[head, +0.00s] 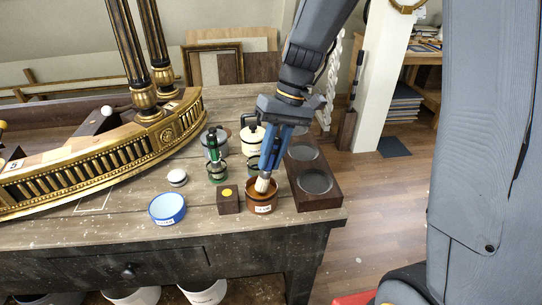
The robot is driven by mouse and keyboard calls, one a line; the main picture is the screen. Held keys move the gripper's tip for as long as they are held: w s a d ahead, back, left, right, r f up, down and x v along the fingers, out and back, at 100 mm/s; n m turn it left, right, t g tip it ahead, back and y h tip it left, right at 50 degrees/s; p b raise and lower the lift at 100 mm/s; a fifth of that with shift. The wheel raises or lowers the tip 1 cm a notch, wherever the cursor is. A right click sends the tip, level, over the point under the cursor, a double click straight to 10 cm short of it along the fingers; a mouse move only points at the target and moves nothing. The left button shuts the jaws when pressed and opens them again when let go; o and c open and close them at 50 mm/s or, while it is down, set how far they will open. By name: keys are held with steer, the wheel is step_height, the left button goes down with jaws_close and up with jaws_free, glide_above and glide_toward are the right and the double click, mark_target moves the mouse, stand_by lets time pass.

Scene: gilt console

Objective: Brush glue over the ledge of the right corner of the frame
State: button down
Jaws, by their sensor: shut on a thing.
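My gripper (267,163) points down over the right part of the workbench. It is shut on a brush (262,185), whose pale lower end shows just below the fingers. The brush is at the mouth of a brown pot (262,208) with a white label. I cannot tell how deep its tip sits, and its upper part is hidden by the fingers. The ledge's surface is too small to judge for glue.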

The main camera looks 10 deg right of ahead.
steer(key=shift+f, duration=0.4)
stand_by(1.5)
steer(key=shift+r+p, duration=2.95)
steer(key=shift+r, duration=0.65)
steer(key=shift+a, duration=0.1)
